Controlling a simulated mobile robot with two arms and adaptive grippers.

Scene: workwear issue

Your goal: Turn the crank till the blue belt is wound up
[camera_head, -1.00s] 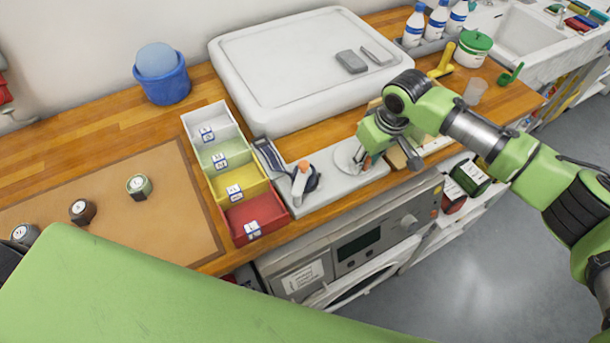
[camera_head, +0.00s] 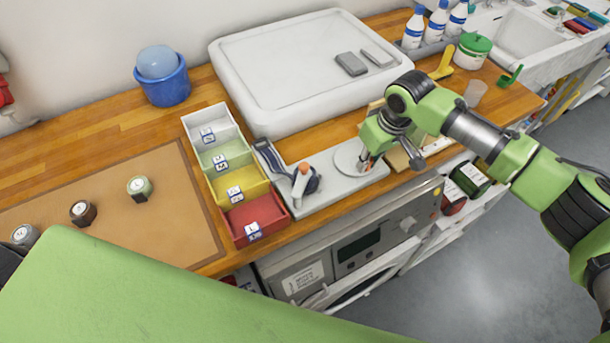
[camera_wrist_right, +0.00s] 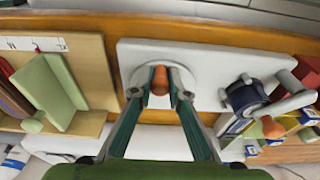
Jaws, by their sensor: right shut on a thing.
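A light grey winder plate (camera_head: 335,190) lies along the counter's front edge. At its right end is a pale round crank disc (camera_head: 347,157). My right gripper (camera_head: 368,163) is over this disc. In the wrist view its fingers (camera_wrist_right: 160,78) are shut on the crank's orange-brown handle (camera_wrist_right: 159,84). At the plate's left part is a reel of dark blue belt (camera_head: 313,181), with a grey lever with an orange tip (camera_head: 303,169) over it. A flat stretch of belt (camera_head: 267,156) shows behind the reel. My left gripper is out of view.
Four-coloured stacked bins, with a red one (camera_head: 258,217) in front, stand left of the plate. A large white tray (camera_head: 250,95) lies behind it. A wooden block with green parts (camera_wrist_right: 60,90) is close beside the crank. Several rolled belts, one green (camera_head: 140,188), sit on the brown mat (camera_head: 175,225).

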